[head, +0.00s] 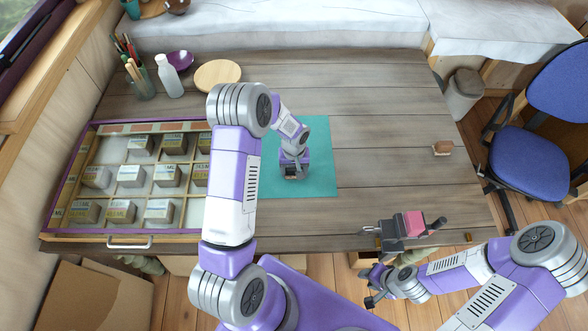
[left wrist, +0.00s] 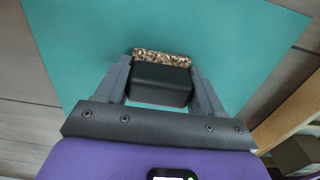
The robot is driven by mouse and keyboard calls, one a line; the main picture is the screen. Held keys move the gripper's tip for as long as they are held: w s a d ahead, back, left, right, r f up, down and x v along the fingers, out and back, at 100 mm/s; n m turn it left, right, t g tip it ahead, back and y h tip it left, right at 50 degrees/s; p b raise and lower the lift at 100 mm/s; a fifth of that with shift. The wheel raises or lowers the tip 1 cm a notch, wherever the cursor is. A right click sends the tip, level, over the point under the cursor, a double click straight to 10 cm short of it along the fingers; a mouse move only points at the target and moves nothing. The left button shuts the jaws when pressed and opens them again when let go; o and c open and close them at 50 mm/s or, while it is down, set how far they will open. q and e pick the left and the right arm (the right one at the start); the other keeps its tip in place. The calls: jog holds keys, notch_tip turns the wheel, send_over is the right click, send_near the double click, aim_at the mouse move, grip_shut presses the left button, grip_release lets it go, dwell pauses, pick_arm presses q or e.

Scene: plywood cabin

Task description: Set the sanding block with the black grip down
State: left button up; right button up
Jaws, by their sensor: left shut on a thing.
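The sanding block with the black grip (left wrist: 160,82) is between the two fingers of my left gripper (left wrist: 160,88) in the left wrist view. Its black grip faces the camera and a speckled brown edge shows at the far side. In the head view my left gripper (head: 292,174) is over the teal mat (head: 316,150), with the block mostly hidden under it. I cannot tell whether the block touches the mat. My right gripper (head: 373,286) is off the table's front edge, empty, its fingers apart.
A partitioned tray (head: 150,239) with several labelled blocks lies left of the mat. A clamp-like vise (head: 402,226) stands at the front right edge. A round wooden board (head: 217,74) and a white bottle (head: 169,77) stand behind. Table right of the mat is clear.

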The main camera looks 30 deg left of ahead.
pick_arm(q)
jog(key=shift+f, duration=0.15)
jog(key=o, duration=1.3)
jog(key=shift+r, duration=0.4)
notch_tip(320, 180, up, 12)
jog(key=shift+f+p, duration=0.15)
jog(key=shift+p, duration=0.4)
